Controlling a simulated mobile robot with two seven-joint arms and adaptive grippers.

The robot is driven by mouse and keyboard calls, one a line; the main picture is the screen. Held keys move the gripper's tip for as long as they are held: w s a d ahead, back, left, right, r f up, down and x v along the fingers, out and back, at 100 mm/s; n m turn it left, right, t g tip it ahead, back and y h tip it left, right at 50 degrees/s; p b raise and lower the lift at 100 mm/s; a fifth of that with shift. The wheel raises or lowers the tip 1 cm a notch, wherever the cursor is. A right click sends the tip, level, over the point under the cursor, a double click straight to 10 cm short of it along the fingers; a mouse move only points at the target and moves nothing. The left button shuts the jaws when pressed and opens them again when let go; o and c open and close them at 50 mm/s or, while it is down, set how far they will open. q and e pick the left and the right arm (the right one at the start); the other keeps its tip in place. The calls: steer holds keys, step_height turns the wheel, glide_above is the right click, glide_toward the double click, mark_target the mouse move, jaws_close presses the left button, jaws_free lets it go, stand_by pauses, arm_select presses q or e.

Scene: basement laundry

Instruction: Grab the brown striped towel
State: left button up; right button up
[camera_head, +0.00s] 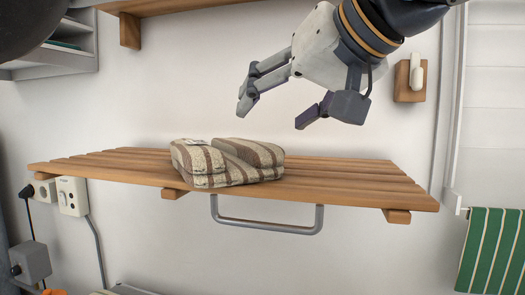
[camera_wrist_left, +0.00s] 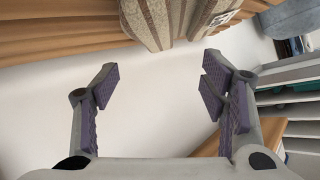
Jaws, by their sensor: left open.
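The brown striped towel (camera_head: 228,164) lies folded on a slatted wooden shelf (camera_head: 340,177) in the head view. It has brown and cream stripes, and a small tag shows on its top. My left gripper (camera_head: 272,113) is open and empty, above the towel and a little to its right, apart from it. In the left wrist view the towel (camera_wrist_left: 165,18) shows at the top edge, partly cut off, beyond the open fingers (camera_wrist_left: 160,85). My right gripper is not in view.
A grey bar (camera_head: 268,226) hangs under the shelf. A green striped towel (camera_head: 492,250) hangs at the far right. A wooden wall hook (camera_head: 410,79) is right of my gripper. An upper wooden shelf (camera_head: 130,30) and sockets (camera_head: 72,195) are on the wall. The shelf right of the towel is clear.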

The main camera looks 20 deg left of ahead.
mark_target(252, 140)
arm_select(q)
steer(key=x, duration=1.1)
steer(key=shift+f, duration=0.5)
steer(key=shift+d, duration=0.15)
steer(key=c, duration=1.4)
